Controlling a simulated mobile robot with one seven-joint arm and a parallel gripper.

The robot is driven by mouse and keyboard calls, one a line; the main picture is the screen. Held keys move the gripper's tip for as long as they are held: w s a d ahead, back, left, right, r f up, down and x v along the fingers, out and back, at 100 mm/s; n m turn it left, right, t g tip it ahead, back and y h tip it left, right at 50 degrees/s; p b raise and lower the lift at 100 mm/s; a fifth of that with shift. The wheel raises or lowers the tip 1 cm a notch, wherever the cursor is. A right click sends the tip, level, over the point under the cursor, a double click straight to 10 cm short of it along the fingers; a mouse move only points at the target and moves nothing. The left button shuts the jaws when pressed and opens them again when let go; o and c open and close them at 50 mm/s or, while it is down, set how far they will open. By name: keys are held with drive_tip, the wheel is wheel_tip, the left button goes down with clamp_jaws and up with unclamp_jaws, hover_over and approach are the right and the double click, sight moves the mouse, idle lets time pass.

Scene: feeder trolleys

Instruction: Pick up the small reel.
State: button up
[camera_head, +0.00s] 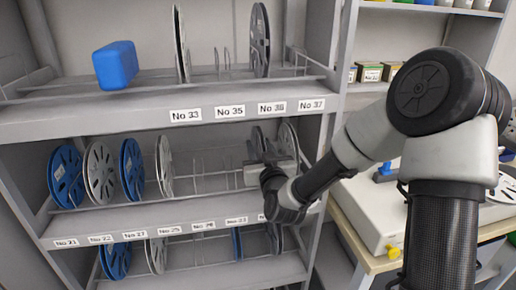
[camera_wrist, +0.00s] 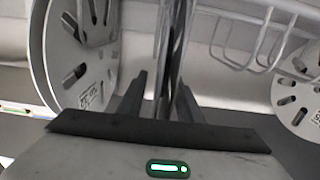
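My gripper (camera_head: 258,158) reaches into the middle shelf at its right end, in front of a dark grey reel (camera_head: 257,138) that it partly hides. In the wrist view my gripper (camera_wrist: 163,90) has its two fingers apart, one on each side of a thin reel (camera_wrist: 172,45) seen edge-on. A gap shows between the left finger and this reel; the right finger is close to it, and I cannot tell if they touch. The reel stands upright. Which reel is the small one is not clear from its size here.
A grey reel (camera_head: 289,138) stands just right of my gripper, and a large pale reel (camera_wrist: 85,60) fills the left of the wrist view. Blue and white reels (camera_head: 66,176) stand at the shelf's left. Wire dividers (camera_head: 200,172) stand between.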

drive_tip(key=shift+s, duration=0.1)
clamp_jaws()
drive_tip(key=shift+r, duration=0.15)
